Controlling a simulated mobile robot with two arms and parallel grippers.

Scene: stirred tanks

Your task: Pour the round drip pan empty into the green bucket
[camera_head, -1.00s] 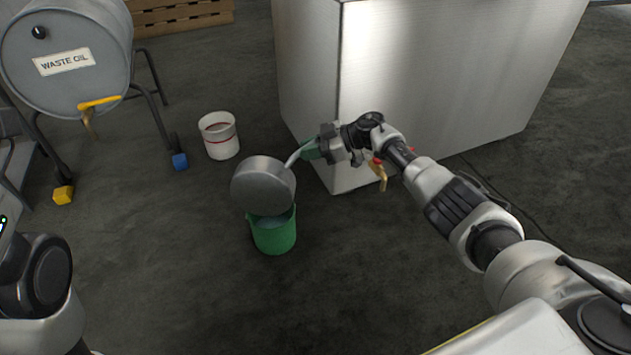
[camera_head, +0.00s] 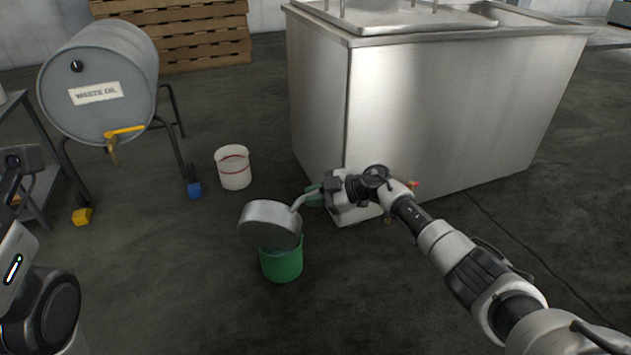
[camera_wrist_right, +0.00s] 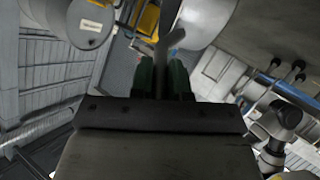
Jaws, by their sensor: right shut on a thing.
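The round drip pan (camera_head: 270,222) is grey metal, with a long handle rising to the right. It is held tilted over the green bucket (camera_head: 282,264) and hides most of its mouth. I cannot tell what is inside either. My right gripper (camera_head: 314,195) is shut on the handle, to the right of the bucket and above it. In the right wrist view the handle (camera_wrist_right: 162,42) runs between the green fingers, and part of the pan (camera_wrist_right: 206,18) shows beyond. My left arm is at the left edge; its gripper is not clearly in view.
A white bucket (camera_head: 233,168) with a red band stands behind the green one. A waste oil drum (camera_head: 98,85) on a stand is at the left. A big steel tank (camera_head: 430,110) stands close behind my right arm. Pallets (camera_head: 190,35) are at the back. The front floor is clear.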

